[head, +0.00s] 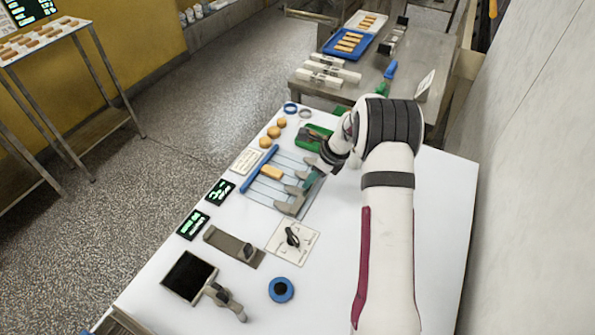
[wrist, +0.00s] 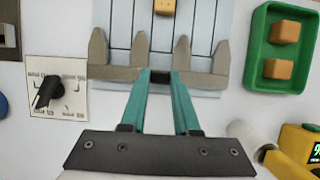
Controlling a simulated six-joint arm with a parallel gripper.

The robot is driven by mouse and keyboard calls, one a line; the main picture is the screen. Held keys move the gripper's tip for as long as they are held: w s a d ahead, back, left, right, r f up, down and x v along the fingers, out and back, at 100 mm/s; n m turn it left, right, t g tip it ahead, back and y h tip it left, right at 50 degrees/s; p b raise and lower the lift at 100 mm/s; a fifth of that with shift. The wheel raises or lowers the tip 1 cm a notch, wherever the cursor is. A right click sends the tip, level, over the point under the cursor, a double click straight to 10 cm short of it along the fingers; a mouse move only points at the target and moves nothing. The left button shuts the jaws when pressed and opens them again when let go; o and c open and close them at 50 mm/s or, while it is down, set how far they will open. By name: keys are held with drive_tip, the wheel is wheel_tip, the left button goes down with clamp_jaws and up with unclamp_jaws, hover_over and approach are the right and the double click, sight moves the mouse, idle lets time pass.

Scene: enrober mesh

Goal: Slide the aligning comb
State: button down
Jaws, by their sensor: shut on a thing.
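The aligning comb (wrist: 110,73) is a grey-brown bar with several blunt pointed teeth, lying across a pale board (wrist: 122,20) with dark lane lines. It also shows in the head view (head: 293,190), partly hidden by my gripper. An orange-brown piece (wrist: 164,6) sits on the board beyond the teeth, between the middle ones, apart from the comb; it also shows in the head view (head: 271,172). My gripper (wrist: 160,77), with teal fingers, is shut on the middle of the comb's bar at a dark part. In the head view my gripper (head: 312,180) is at the board's right side.
A blue bar (head: 259,168) lies along the board's far-left side. A green tray (wrist: 264,85) with brown pieces stands right of the comb. A dial plate (wrist: 60,102) is to its left. Round orange-brown pieces (head: 266,142) lie behind. White table is clear at front right.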

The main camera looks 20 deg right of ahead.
drive_tip(key=shift+s+d, duration=0.2)
drive_tip(key=c, duration=0.6)
unclamp_jaws()
drive_tip(key=shift+c, duration=0.2)
drive_tip(key=v, duration=1.6)
drive_tip(key=shift+w+a+f, duration=0.1)
drive_tip(key=shift+a, duration=0.05)
